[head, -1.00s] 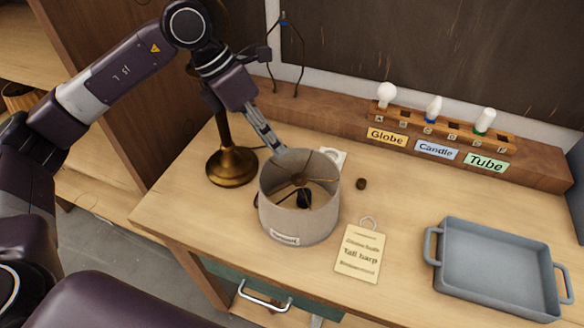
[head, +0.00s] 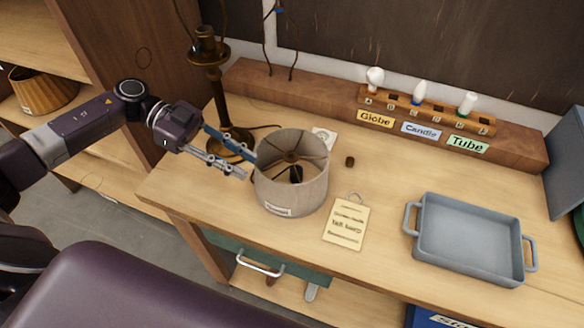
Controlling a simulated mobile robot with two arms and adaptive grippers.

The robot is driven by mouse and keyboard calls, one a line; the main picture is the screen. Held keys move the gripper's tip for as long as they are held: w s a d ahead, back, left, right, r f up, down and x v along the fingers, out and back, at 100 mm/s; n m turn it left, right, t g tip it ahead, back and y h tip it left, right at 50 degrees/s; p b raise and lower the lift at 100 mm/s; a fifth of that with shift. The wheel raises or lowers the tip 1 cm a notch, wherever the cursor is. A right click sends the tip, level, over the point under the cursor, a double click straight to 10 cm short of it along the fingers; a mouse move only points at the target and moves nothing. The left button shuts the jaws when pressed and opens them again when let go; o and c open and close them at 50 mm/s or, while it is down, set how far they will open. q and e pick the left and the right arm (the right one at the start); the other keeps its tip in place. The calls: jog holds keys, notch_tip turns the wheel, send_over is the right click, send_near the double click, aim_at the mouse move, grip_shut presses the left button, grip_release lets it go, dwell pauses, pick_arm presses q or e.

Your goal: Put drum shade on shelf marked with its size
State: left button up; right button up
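The drum shade (head: 291,185) stands upright on the workbench, a beige cylinder with an open top, a wire spider inside and a small label low on its front. Whether a finger touches the shade I cannot tell. The shelf unit (head: 75,150) stands at the left, with a pleated tan shade (head: 45,92) on one board. No size marks on it are readable. My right gripper is not in view.
A brass lamp base (head: 228,139) stands close behind my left gripper. A paper tag (head: 347,222) lies right of the shade, then a grey tray (head: 470,240). A bulb rack (head: 425,110) with Globe, Candle and Tube labels is at the back.

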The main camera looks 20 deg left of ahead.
aim_at(278, 183)
pick_arm(q)
jog(key=p+x, duration=0.4)
jog(key=x, duration=0.5)
jog(key=shift+w, duration=0.1)
jog(key=shift+d+f, duration=0.15)
jog(key=shift+d, duration=0.05)
grip_shut()
